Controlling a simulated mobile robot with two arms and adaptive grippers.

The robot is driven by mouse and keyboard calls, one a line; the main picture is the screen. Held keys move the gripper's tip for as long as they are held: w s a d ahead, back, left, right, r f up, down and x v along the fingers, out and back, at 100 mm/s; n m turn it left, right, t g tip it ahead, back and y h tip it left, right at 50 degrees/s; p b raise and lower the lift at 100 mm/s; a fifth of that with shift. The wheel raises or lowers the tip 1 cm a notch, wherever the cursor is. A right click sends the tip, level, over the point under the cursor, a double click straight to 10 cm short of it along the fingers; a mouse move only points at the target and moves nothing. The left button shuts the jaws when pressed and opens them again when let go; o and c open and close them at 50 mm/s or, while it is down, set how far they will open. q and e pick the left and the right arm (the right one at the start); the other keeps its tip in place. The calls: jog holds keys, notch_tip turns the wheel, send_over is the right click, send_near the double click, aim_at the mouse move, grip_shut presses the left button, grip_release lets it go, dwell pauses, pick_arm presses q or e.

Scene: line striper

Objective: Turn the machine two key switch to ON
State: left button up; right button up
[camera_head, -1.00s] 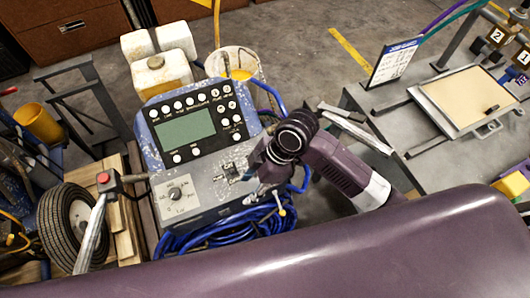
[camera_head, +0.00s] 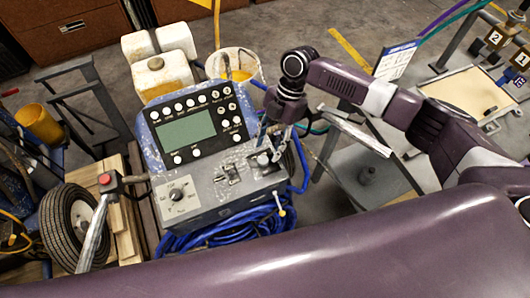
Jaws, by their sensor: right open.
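The line striper's blue-and-grey control box (camera_head: 215,195) stands left of centre, with a greenish screen (camera_head: 187,131) and rows of white buttons. Its lower panel bears a round dial (camera_head: 177,194), a small switch (camera_head: 229,173) in the middle and another small switch-like part (camera_head: 263,160) at the right. I cannot tell which is the machine two key switch, nor read its position. My right gripper (camera_head: 270,145) points down over the panel's right end, open, its fingers close above the right-hand part. I cannot tell whether they touch it. My left gripper is not in view.
Blue hose coils (camera_head: 232,228) hang below the box. A red-button handle (camera_head: 105,180) and a wheel (camera_head: 70,222) are at the left. White jugs (camera_head: 163,76) and a bucket (camera_head: 236,66) stand behind. A grey cart (camera_head: 350,165) is at the right.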

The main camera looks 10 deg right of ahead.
aim_at(264, 159)
jog(key=shift+p+x, duration=0.3)
jog(key=shift+x, duration=1.75)
grip_shut()
